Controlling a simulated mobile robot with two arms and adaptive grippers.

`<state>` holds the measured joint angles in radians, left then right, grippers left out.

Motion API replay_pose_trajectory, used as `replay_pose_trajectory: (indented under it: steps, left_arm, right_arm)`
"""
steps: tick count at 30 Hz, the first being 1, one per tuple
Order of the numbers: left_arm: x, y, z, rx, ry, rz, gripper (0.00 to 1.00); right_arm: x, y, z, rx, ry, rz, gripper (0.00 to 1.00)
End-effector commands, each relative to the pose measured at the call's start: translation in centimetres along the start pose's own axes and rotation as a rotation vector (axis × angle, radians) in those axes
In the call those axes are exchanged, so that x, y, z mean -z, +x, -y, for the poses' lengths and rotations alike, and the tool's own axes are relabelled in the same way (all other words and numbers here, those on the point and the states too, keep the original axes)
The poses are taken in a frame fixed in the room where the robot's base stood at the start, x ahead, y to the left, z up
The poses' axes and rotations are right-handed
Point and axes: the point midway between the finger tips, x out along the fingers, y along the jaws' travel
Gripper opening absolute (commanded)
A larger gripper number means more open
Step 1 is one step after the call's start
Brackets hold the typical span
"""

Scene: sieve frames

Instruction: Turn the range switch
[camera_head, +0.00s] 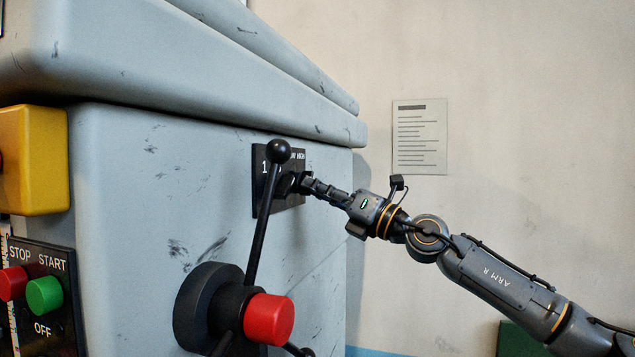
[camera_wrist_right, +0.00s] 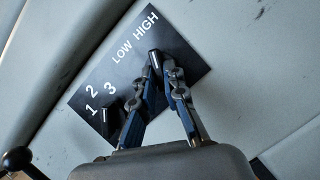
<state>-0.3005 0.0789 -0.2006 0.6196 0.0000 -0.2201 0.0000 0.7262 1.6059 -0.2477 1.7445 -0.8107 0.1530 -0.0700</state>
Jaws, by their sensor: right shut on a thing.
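The range switch (camera_wrist_right: 155,59) is a small dark knob below the LOW and HIGH labels on a black plate (camera_wrist_right: 183,50). In the head view the plate (camera_head: 262,203) is on the grey machine's front, partly behind a lever. My right gripper (camera_wrist_right: 158,70) is shut on the range switch, one finger on each side of it. In the head view the right gripper (camera_head: 303,184) reaches the plate from the right. The fingers cover part of the switch, and I cannot tell exactly which label it points to. My left gripper is not in view.
A second dark knob (camera_wrist_right: 104,117) sits near the numbers 1, 2, 3, left of my fingers. A long lever with a black ball (camera_head: 279,151) rises in front of the plate. A red knob (camera_head: 269,319) is below. START (camera_head: 44,295) and STOP buttons are far left.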

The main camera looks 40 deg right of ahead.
Motion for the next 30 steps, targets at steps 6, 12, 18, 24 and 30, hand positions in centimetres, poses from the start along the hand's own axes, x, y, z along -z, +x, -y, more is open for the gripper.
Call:
replay_pose_trajectory:
  steps: [6, 12, 18, 24, 30]
  left_arm:
    - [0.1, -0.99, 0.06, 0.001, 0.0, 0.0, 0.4]
    - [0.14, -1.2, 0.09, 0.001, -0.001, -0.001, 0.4]
    - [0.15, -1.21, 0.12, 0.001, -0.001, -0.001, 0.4]
    - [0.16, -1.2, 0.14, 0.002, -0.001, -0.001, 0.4]
    - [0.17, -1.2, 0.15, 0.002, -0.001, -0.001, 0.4]
  right_arm:
    - [-0.2, 0.04, -0.19, 0.034, 0.079, 0.001, 0.0]
    - [-0.17, 0.01, -0.19, 0.046, 0.112, 0.003, 0.0]
    - [-0.19, -0.01, -0.17, 0.048, 0.118, 0.004, 0.0]
    - [-0.2, -0.01, -0.18, 0.047, 0.119, 0.005, 0.0]
    - [-0.15, -0.01, -0.18, 0.047, 0.118, 0.003, 0.34]
